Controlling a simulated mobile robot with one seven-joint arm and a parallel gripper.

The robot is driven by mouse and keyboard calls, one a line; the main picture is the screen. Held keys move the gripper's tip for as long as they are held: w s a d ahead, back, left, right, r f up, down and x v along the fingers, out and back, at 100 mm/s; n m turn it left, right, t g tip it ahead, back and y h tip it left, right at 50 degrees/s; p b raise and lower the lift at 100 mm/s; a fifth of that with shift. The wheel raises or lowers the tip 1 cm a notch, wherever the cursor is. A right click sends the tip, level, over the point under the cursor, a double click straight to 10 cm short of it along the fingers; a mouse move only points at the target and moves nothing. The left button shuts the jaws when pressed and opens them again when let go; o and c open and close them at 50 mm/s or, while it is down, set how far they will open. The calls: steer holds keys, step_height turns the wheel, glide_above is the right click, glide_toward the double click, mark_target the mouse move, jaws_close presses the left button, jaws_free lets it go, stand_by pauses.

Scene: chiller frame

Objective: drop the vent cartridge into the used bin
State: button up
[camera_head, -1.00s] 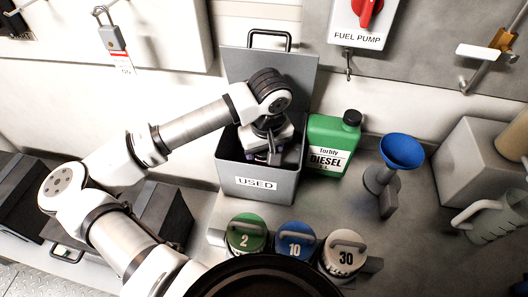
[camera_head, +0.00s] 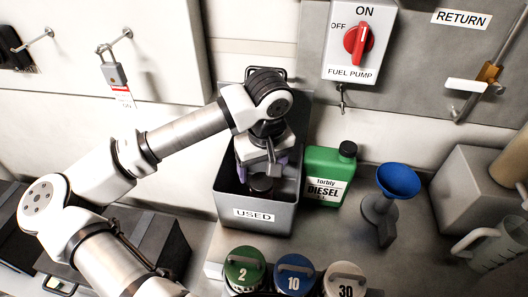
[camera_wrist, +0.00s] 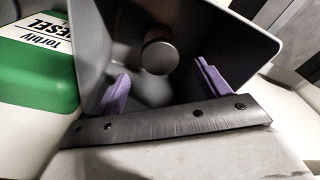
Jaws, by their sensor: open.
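The grey used bin (camera_head: 268,217), labelled USED, stands on the counter with its lid open at the back. My gripper (camera_head: 264,170) is over the bin's mouth, pointing down. In the wrist view its purple fingers (camera_wrist: 162,78) are spread apart with nothing held between them. A dark, round-ended cylinder, which looks like the vent cartridge (camera_wrist: 160,52), is inside the bin beyond the fingertips. It also shows in the head view (camera_head: 261,186), below my gripper and partly hidden by it. I cannot tell whether it rests on the bin floor.
A green diesel can (camera_head: 326,180) stands close to the bin's right side, with a blue funnel (camera_head: 398,181) farther right. Several numbered canisters (camera_head: 294,276) stand in front. A fuel pump switch (camera_head: 359,40) is on the wall above. A grey box and a jug are at far right.

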step_height(320, 180, up, 6)
steer(key=shift+s+d+b, duration=0.15)
steer(key=shift+s+b, duration=0.2)
steer(key=shift+b, duration=0.1)
